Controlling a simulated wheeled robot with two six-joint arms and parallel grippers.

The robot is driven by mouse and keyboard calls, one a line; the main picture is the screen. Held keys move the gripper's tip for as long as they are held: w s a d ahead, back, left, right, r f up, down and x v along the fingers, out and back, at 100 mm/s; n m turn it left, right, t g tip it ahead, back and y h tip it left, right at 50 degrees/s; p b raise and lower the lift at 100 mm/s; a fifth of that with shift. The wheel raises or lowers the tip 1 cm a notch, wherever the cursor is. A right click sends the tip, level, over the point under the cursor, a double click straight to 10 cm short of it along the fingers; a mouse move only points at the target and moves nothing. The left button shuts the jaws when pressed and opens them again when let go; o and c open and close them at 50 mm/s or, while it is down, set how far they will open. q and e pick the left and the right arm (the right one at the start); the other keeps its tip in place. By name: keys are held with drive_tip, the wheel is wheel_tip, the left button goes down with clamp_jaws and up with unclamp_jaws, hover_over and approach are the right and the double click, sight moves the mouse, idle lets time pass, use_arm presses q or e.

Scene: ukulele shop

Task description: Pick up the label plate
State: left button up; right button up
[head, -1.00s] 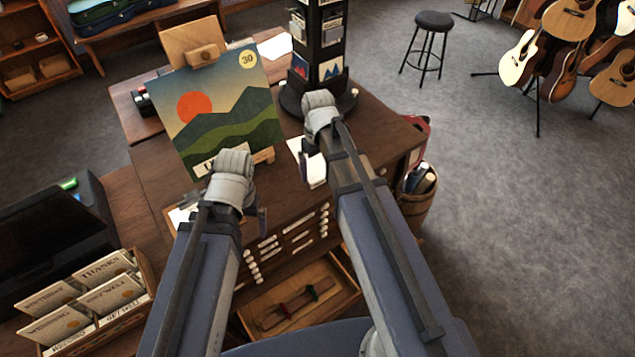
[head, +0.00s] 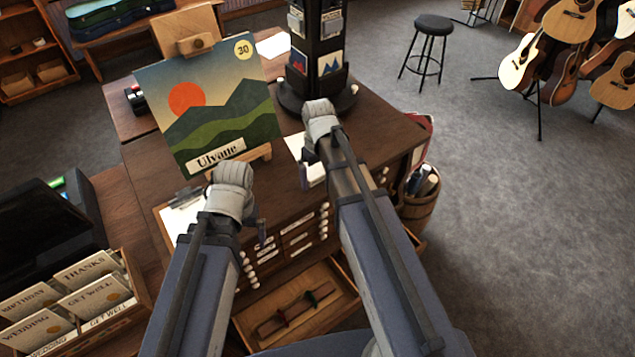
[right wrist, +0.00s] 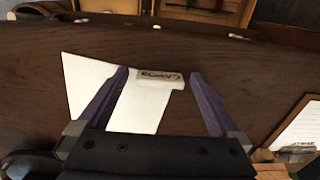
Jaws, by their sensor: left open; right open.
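A small pale label plate (right wrist: 160,77) with dark lettering shows in the right wrist view, lying at the edge of a white sheet (right wrist: 138,112) on the dark wooden desk. My right gripper (right wrist: 159,73) is open, with one finger to each side of the plate in that view; the gap in height cannot be judged. In the head view my right gripper (head: 312,168) is over the desk by the sheet (head: 294,146), and my arm hides the plate's spot. My left gripper (head: 240,225) is open near the desk's front left, its fingers mostly hidden by the wrist.
A mountain picture (head: 205,105) with an "Ulvane" nameplate (head: 215,155) stands on an easel. A dark display rack (head: 318,60) stands behind my right gripper. A clipboard (head: 180,215) lies at left. An open drawer (head: 300,310) juts out below. A card box (head: 75,300) is at lower left.

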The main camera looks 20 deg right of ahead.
drive_tip(key=shift+c, duration=0.2)
drive_tip(key=c, duration=1.3)
drive_tip(key=shift+r, duration=0.1)
